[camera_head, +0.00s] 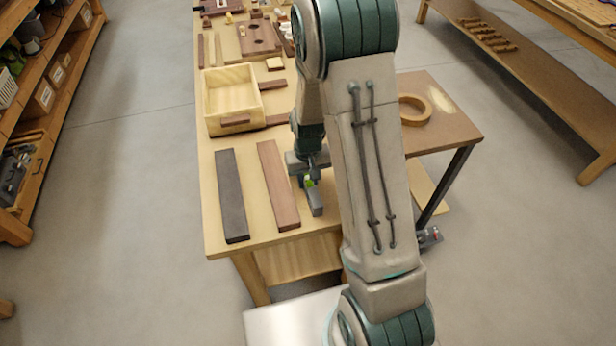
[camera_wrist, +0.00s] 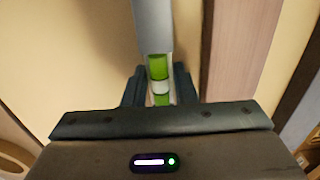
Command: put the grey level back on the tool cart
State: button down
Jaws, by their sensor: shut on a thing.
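The grey level (camera_head: 316,203) is a short grey bar with a green vial, over the near right part of the wooden bench (camera_head: 222,247). My gripper (camera_head: 308,180) is shut on it around the green vial. In the wrist view the level (camera_wrist: 153,27) runs up between the two dark fingers of my gripper (camera_wrist: 159,88). I cannot tell whether it touches the bench top. A low brown-topped stand (camera_head: 450,135) with dark legs adjoins the bench on the right; it may be the tool cart. My arm hides part of it.
A reddish-brown board (camera_head: 278,187) and a dark grey board (camera_head: 231,195) lie left of my gripper. An open wooden box (camera_head: 232,97) stands behind them. A tan ring (camera_head: 415,110) lies on the stand. Shelves (camera_head: 45,110) stand at the left; floor (camera_head: 140,200) between is clear.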

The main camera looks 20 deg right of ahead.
jog(key=shift+f, duration=0.2)
jog(key=c, duration=1.2)
grip_release()
jog(key=shift+r, duration=0.1)
jog(key=shift+o, duration=0.2)
jog(key=shift+r, duration=0.1)
